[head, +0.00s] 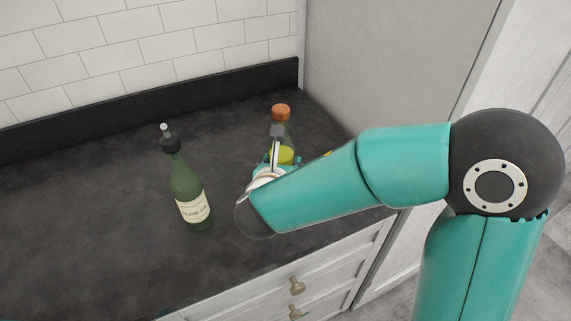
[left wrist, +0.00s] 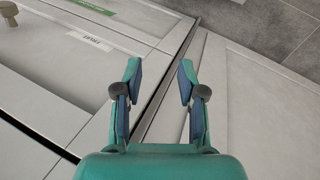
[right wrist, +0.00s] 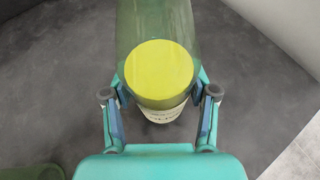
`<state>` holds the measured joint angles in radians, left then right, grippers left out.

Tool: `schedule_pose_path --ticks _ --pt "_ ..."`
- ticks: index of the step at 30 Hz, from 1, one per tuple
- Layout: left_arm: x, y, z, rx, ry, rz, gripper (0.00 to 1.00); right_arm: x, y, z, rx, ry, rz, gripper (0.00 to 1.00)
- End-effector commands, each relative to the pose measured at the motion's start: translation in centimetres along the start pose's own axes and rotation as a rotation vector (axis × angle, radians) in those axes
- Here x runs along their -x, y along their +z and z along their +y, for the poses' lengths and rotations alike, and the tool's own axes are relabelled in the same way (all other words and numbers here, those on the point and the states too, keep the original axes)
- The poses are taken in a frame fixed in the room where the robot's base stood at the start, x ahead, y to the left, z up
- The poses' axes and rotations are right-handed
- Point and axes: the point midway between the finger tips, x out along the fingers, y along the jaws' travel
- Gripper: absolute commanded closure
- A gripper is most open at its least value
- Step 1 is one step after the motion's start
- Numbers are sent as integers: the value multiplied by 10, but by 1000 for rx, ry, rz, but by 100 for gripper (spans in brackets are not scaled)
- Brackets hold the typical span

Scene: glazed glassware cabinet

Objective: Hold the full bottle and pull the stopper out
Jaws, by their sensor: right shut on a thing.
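The full bottle (head: 283,136) is green glass with an orange-brown stopper (head: 281,111) in its neck. It stands on the dark worktop, its lower part hidden behind my right forearm. Yellow liquid (head: 284,156) shows through the glass. My right gripper (head: 271,170) is at the bottle's body and mostly hidden by its own wrist. In the right wrist view its fingers are shut on the bottle (right wrist: 155,25), one on each side, near a pale label. My left gripper (left wrist: 160,82) is open and empty, in front of pale cabinet fronts; it cannot be made out in the head view.
A dark green olive oil bottle (head: 186,190) with a pourer stands upright to the left on the worktop (head: 90,220). A tiled wall with a dark upstand is behind, and a pale panel (head: 390,50) closes the right side. The worktop's left part is clear.

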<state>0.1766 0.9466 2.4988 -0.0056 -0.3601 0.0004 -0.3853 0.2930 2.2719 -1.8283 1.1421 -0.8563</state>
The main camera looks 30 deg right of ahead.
Motion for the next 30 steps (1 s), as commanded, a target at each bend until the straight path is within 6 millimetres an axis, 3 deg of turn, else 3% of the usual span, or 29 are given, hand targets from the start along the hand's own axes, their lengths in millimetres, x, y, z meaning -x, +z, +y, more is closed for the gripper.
schedule_pose_path --ticks 3,17,23,30 --pt "0 0 0 0 0 0 60 0 0 0 0 0 0 100" --pt "2 0 1 0 0 0 60 4 10 0 -4 0 -4 100" --pt "6 0 2 0 0 0 60 15 33 0 -7 2 -5 100" --pt "14 0 5 0 0 0 60 41 87 0 -11 3 -6 100"
